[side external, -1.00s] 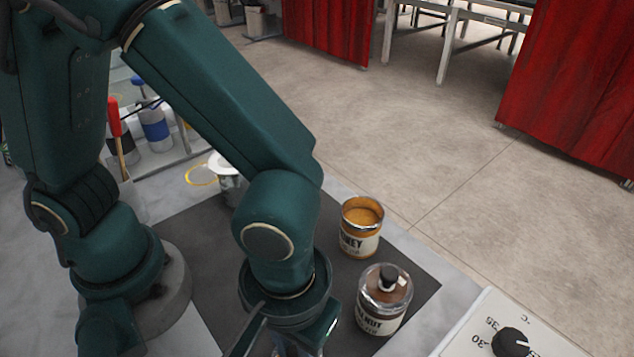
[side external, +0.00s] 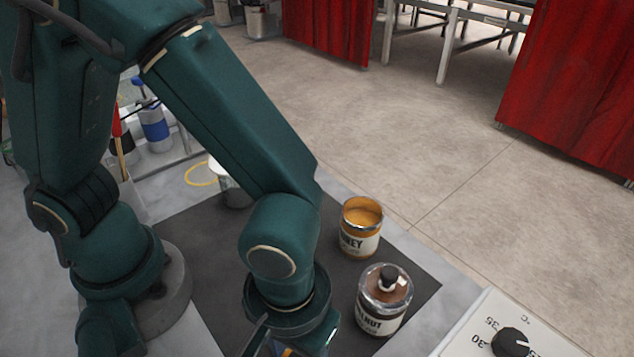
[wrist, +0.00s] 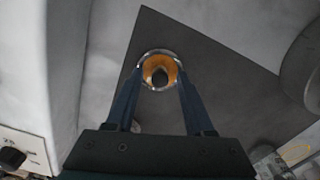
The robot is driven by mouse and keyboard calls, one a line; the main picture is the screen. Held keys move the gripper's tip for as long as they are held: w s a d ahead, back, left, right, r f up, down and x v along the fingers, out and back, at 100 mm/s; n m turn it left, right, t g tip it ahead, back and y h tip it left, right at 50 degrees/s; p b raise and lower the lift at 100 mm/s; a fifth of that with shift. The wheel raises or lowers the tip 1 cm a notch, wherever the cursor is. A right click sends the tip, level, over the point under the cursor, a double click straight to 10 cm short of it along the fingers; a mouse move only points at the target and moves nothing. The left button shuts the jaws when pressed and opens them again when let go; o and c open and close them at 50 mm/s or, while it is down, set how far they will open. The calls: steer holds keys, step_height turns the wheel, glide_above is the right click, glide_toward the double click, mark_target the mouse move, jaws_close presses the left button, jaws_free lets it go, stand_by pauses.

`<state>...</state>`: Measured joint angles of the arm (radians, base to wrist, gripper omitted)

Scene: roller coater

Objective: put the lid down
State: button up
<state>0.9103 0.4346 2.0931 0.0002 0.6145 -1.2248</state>
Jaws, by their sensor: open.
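In the wrist view, a jar with an orange-brown inside (wrist: 158,62) and a bright rim stands on the dark mat (wrist: 205,48). A dark knob (wrist: 160,76) shows in its middle, apparently the knob of a clear lid. I cannot tell from above how the lid sits on the jar. My gripper (wrist: 160,85) is open, with its fingers reaching towards the left and right of the jar and knob. Any contact is unclear. In the side view, my gripper is mostly cut off by the bottom edge, and this jar is not visible there.
An open honey-coloured jar (side external: 360,241) and a walnut-labelled jar (side external: 382,317) with a knobbed lid (side external: 388,283) stand on the mat's right side. A control panel with a dial (side external: 512,342) lies at bottom right. A pale container (side external: 234,190) stands behind my arm.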

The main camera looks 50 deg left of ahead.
step_height(320, 180, up, 11)
steer(key=w+a+r+m+t, duration=0.1)
steer(key=w+a+t, duration=0.1)
steer(key=a, duration=0.7)
steer(key=w+a+r+m+t, duration=0.1)
steer(key=a+r+m+t, duration=0.1)
steer(key=a, duration=0.7)
steer(key=shift+w+r+m+t, duration=0.3)
steer(key=shift+w+t, duration=0.1)
steer(key=shift+t, duration=0.4)
